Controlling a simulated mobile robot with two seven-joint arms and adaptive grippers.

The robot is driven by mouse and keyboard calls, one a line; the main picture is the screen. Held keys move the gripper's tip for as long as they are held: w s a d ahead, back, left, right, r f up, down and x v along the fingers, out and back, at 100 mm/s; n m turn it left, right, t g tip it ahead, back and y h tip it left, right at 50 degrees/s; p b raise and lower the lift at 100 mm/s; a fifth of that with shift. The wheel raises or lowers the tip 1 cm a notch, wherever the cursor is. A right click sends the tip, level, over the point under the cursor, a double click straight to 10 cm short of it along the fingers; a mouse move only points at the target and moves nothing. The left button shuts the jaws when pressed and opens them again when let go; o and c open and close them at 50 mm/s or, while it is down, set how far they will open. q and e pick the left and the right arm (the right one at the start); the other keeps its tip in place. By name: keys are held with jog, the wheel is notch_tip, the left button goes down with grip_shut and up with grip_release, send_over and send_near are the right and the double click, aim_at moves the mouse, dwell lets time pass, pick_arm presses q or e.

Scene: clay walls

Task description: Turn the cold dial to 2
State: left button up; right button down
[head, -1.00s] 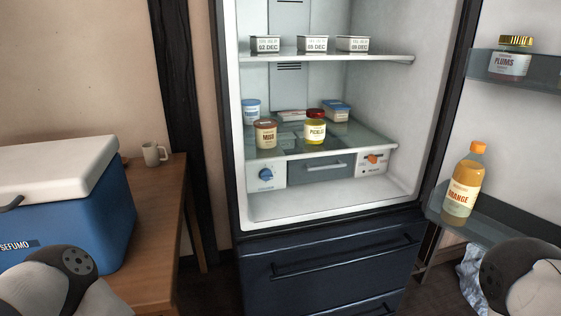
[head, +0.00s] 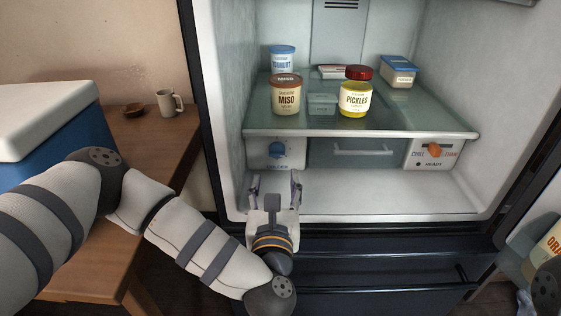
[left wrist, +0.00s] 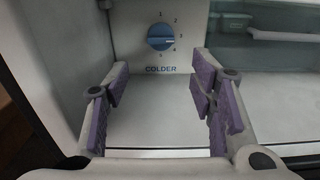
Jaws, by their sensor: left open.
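The blue cold dial (head: 277,150) sits on a white panel at the left under the fridge's lower glass shelf. In the left wrist view the dial (left wrist: 160,37) is ringed by the numbers 1 to 5, with COLDER printed below. Its pale mark points right, at about 3. My left gripper (head: 276,184) is open and empty inside the fridge, just below and in front of the dial. In the left wrist view its purple-padded fingers (left wrist: 160,85) stand apart, with the dial beyond them. They do not touch it. My right gripper is out of view.
Miso (head: 286,95) and pickles (head: 355,92) jars stand on the glass shelf (head: 400,121) above. A drawer (head: 350,151) and an orange slider (head: 434,150) are right of the dial. A table (head: 150,150) with a cooler (head: 50,118) and mug (head: 168,102) stands left.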

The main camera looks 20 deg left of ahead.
aim_at(277, 156)
pick_arm(q)
jog(key=x, duration=0.5)
jog(key=r+x, duration=0.1)
jog(key=x, duration=0.2)
jog(key=c, duration=1.2)
